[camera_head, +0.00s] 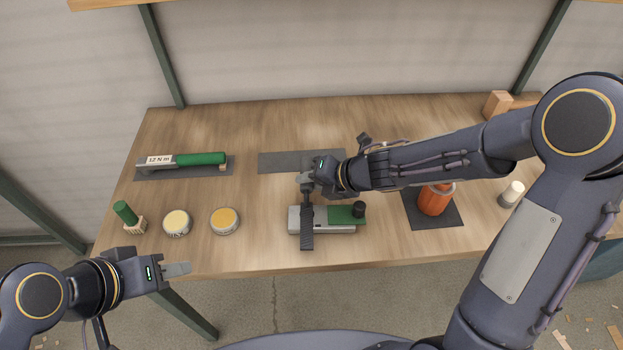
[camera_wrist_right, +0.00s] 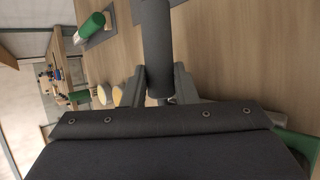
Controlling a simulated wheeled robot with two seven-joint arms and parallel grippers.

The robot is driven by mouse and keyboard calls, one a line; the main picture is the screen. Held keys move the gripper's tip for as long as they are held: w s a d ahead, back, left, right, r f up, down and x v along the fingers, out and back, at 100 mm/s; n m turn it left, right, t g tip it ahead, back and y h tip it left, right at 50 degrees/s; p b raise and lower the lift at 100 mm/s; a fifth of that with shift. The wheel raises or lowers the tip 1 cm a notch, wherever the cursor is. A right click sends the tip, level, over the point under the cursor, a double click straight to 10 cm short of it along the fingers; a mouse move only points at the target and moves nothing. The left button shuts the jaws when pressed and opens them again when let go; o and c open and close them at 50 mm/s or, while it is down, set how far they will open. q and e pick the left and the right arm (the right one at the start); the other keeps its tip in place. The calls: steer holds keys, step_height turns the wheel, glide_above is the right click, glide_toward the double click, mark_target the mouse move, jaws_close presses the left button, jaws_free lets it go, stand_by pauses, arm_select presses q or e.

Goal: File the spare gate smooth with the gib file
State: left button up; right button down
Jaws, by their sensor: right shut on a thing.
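My right gripper (camera_head: 308,182) is shut on the handle of a dark file (camera_head: 307,239), which I take for the gib file. The file points toward the near edge and lies across, or just above, a grey block (camera_head: 336,229) with a green plate and black knob. I cannot tell whether they touch, or whether this block is the spare gate. In the right wrist view the dark handle (camera_wrist_right: 156,45) stands between the fingers (camera_wrist_right: 160,85). My left gripper (camera_head: 178,268) is off the table's near left edge with nothing seen in it; its finger gap is unclear.
A torque tool with a green handle (camera_head: 200,159) lies on a dark mat at back left. A green-handled brush (camera_head: 125,213) and two round tins (camera_head: 177,223) (camera_head: 225,221) stand front left. An empty dark mat (camera_head: 285,162) lies behind the block. An orange container (camera_head: 434,201) stands right.

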mark_target(307, 195)
steer(key=shift+s+f, duration=0.1)
steer(key=shift+f, duration=0.05)
steer(key=shift+s+b, duration=0.45)
steer(key=shift+s, duration=0.4)
steer(key=shift+s+a+r, duration=0.1)
steer(key=shift+s+r, duration=0.1)
steer(key=shift+s, duration=0.7)
steer(key=shift+r+p, duration=0.5)
steer(key=shift+r, duration=0.2)
steer(key=shift+d+p, duration=0.3)
steer(key=shift+d, duration=0.75)
